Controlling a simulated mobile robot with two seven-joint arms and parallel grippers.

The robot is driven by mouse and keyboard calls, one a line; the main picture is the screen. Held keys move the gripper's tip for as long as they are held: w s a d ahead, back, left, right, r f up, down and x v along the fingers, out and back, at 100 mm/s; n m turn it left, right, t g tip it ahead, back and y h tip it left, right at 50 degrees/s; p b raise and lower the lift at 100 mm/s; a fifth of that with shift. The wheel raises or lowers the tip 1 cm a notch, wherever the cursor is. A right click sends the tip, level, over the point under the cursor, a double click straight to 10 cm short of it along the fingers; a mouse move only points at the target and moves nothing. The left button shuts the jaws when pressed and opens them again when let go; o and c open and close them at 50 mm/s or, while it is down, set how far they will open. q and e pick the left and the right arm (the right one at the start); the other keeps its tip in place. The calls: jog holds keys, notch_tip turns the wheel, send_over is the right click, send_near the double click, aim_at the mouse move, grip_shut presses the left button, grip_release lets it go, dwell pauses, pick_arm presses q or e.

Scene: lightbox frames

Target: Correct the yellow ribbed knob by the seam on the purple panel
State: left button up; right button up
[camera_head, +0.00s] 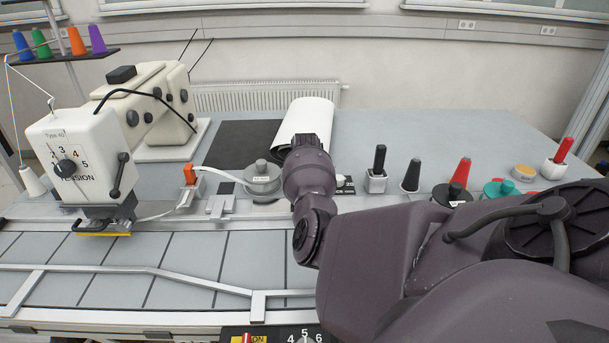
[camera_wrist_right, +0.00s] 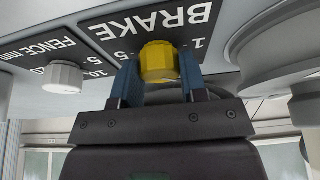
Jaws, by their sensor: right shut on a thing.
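The yellow ribbed knob (camera_wrist_right: 159,62) shows in the right wrist view, below the white word BRAKE on a dark label plate (camera_wrist_right: 150,20). The plate looks black here, and no purple panel shows. My right gripper (camera_wrist_right: 160,72) is shut on the knob, with one blue finger on each side. The gripper covers part of the scale, so the knob's setting cannot be read. In the head view my right arm covers the middle and right; its gripper and the knob do not show there. My left gripper is in neither view.
A white knob (camera_wrist_right: 63,77) sits on the FENCE plate beside the yellow one. In the head view a sewing machine (camera_head: 75,150) stands at the left. Spools and handled pots, such as a black cone (camera_head: 411,176), line the table's right. A partly hidden dial panel (camera_head: 262,337) is at the bottom.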

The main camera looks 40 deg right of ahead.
jog(key=shift+f, duration=0.1)
dwell(0.3)
jog(key=o, duration=0.9)
jog(key=v, duration=1.1)
jog(key=shift+f, duration=0.1)
